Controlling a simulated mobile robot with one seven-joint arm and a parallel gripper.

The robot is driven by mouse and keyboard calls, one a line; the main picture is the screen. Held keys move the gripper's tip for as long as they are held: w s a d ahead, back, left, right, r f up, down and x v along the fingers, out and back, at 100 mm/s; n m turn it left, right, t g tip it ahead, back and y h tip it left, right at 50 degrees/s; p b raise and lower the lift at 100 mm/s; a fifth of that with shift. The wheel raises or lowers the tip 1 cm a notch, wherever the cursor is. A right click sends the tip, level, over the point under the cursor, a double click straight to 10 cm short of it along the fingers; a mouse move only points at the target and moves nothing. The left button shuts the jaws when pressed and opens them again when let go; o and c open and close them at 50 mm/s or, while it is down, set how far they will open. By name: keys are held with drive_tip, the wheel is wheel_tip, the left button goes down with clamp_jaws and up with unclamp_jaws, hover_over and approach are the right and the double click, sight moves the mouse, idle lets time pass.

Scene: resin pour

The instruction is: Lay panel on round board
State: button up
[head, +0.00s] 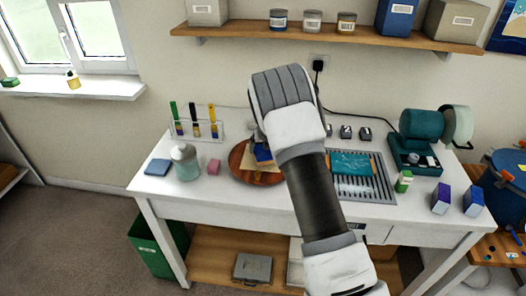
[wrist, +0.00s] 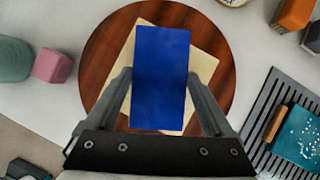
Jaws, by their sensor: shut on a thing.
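My gripper is shut on a blue panel (wrist: 160,80), a flat rectangle between the fingers in the wrist view (wrist: 160,76). The round board (wrist: 107,60) is dark reddish-brown wood, and the panel hangs over its middle. A cream sheet (wrist: 204,65) lies at a slant on the board, partly hidden under the panel. In the head view the round board (head: 240,171) is on the white table, and part of the blue panel (head: 262,153) shows beside my arm. My arm hides the fingers there. I cannot tell how large the gap under the panel is.
Left of the board stand a pink block (head: 214,167), a grey-green jar (head: 185,162) and a blue pad (head: 158,167). To its right is a slatted rack (head: 378,184) with a teal board (head: 352,164). A brush rack (head: 197,128) stands behind left.

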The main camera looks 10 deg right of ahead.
drive_tip(key=shift+f, duration=0.9)
